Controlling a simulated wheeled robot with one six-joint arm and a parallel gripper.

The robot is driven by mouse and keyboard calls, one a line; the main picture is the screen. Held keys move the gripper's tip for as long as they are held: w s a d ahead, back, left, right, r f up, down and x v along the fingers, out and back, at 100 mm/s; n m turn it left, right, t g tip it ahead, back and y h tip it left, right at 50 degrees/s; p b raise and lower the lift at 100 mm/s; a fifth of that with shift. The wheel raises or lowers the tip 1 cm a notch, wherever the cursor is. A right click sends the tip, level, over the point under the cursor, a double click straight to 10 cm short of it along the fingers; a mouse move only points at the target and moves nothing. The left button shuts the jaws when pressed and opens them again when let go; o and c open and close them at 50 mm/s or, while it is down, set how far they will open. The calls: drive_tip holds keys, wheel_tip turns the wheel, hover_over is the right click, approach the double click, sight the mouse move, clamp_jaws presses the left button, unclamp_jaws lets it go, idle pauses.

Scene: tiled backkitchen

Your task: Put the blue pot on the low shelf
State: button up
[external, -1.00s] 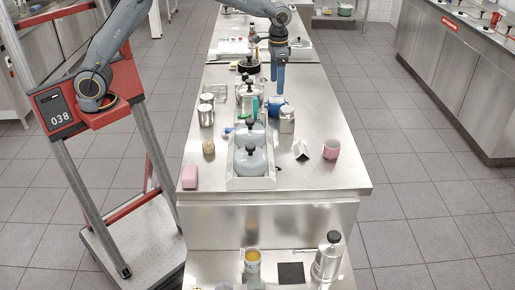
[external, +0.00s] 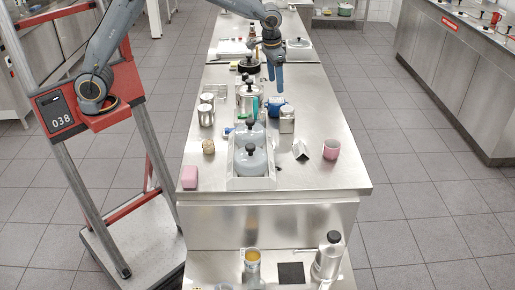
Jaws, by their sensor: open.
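The blue pot (external: 275,107) stands on the steel worktop, among other items right of the middle. It is small in the external view, and the steel canister in front hides part of it. My gripper (external: 275,88) hangs above and behind the pot in the picture, with its blue fingers pointing down. The fingers are apart, with nothing visible between them. I cannot tell the exact height gap to the pot. A low steel surface (external: 215,265) lies below the worktop's front edge; I cannot tell whether it is the low shelf.
A steel canister (external: 287,121) stands close in front of the pot. A pink cup (external: 331,149) and pink block (external: 189,177) stand nearer. The worktop's right side is mostly clear.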

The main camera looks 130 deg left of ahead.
sight(275, 100)
drive_tip(key=f, duration=0.1)
drive_tip(key=d+f+n+t+y, duration=0.1)
drive_tip(key=d+f+n+y, duration=0.1)
drive_tip(key=f, duration=0.1)
drive_tip(key=shift+s+d+f, duration=0.1)
drive_tip(key=shift+d, duration=0.15)
drive_tip(key=shift+y, duration=0.3)
drive_tip(key=shift+p+x, duration=1.2)
drive_tip(key=shift+x, duration=2.6)
drive_tip(key=c, duration=1)
wheel_tip(275, 100, up, 10)
drive_tip(key=shift+r+b, duration=0.1)
drive_tip(key=shift+b, duration=1.05)
